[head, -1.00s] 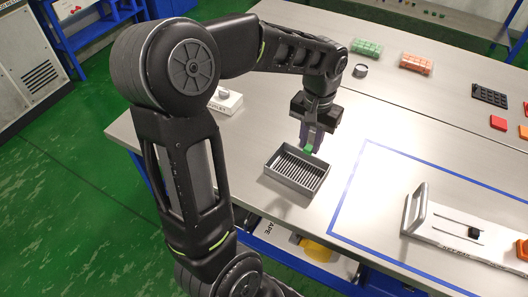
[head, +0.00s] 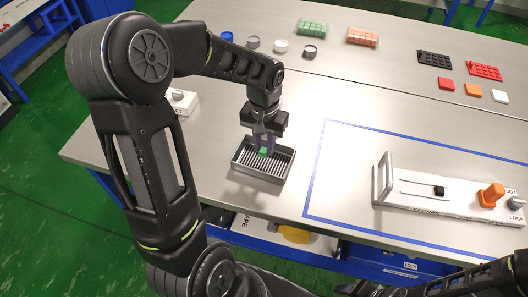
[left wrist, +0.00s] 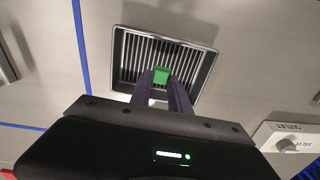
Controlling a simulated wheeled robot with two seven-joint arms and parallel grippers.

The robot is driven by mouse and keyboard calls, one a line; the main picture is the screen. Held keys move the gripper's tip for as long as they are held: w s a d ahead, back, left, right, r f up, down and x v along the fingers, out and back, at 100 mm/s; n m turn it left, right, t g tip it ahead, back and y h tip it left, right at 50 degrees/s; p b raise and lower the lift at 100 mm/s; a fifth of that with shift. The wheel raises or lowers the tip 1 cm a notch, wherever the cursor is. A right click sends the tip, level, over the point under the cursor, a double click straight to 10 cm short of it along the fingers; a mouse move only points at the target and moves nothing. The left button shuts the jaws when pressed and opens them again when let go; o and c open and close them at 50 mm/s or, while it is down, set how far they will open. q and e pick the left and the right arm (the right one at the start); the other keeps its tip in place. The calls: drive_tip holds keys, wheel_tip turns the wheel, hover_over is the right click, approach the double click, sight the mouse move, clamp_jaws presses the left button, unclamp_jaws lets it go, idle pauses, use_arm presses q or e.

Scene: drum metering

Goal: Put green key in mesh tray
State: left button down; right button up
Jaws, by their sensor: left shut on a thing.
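The green key (head: 263,152) is a small green block between the fingertips of my left gripper (head: 264,146). This gripper is shut on it, and the key also shows in the left wrist view (left wrist: 161,76). The mesh tray (head: 257,175) is a dark grey rectangular tray with a slatted floor. In the head view the key appears within the tray's outline; I cannot tell whether it touches the floor. In the left wrist view the key overlaps the near part of the tray (left wrist: 134,50).
A white panel with a handle (head: 383,180) and an orange knob (head: 491,196) stands inside the blue outline at right. Coloured blocks, trays and small round caps (head: 281,47) lie at the back. A white block with a grey knob (head: 183,103) is left of the tray.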

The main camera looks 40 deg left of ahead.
sight(264, 149)
use_arm(q)
drive_tip(key=shift+f, duration=1.95)
drive_tip(key=shift+f, duration=0.2)
drive_tip(key=c, duration=1.2)
unclamp_jaws()
drive_tip(key=shift+r, duration=0.1)
drive_tip(key=shift+c, duration=0.2)
wheel_tip(264, 149, up, 12)
drive_tip(key=shift+r, duration=0.15)
